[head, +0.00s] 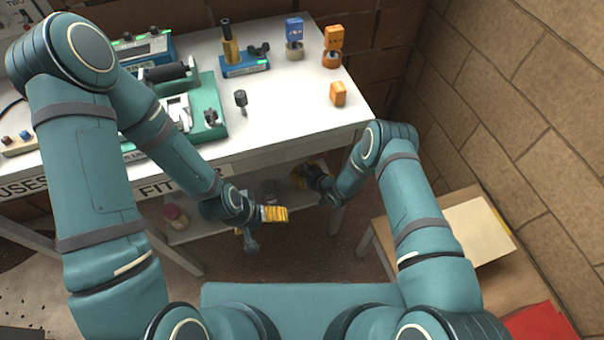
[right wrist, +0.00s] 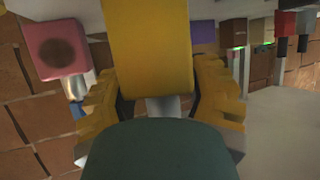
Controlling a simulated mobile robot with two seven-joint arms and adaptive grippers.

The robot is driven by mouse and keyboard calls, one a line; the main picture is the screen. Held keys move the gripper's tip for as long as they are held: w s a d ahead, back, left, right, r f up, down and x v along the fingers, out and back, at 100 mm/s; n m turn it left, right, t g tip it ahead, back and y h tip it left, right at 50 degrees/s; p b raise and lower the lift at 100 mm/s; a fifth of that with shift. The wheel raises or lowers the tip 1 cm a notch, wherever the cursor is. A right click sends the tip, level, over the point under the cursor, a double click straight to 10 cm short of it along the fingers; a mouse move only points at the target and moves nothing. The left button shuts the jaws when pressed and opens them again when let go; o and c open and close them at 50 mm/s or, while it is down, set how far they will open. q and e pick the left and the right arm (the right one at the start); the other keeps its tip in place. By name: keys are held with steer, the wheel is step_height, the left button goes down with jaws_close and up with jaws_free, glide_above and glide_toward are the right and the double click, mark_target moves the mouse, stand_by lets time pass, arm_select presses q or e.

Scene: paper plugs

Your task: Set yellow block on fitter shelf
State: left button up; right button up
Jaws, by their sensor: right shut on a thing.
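The yellow block (right wrist: 150,45) fills the upper middle of the right wrist view, between the yellow fingers of my right gripper (right wrist: 165,85). My right gripper (head: 308,172) is shut on it, beside the table's front edge at the right. In the head view I cannot tell block from yellow fingers there. The fitter shelf (head: 196,226) is the pale lower shelf under the table front labelled FITTER (head: 180,184), partly hidden by my left arm. My left gripper (head: 272,214) has yellow fingers in front of the table; I cannot tell whether it is open or shut.
The white tabletop (head: 280,110) holds a green fixture (head: 205,112), a blue-based device (head: 243,64), a blue-topped plug (head: 294,30) and orange blocks (head: 338,93). A pink-capped jar (head: 175,213) stands on the lower shelf. A wooden side table (head: 500,285) is at right.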

steer(key=shift+f, duration=0.6)
steer(key=shift+f, duration=0.1)
steer(key=o, duration=1.3)
steer(key=shift+s+d+r, duration=0.2)
steer(key=p+v, duration=0.3)
steer(key=v, duration=0.8)
steer(key=shift+d, duration=0.15)
steer(key=shift+s+r, duration=0.1)
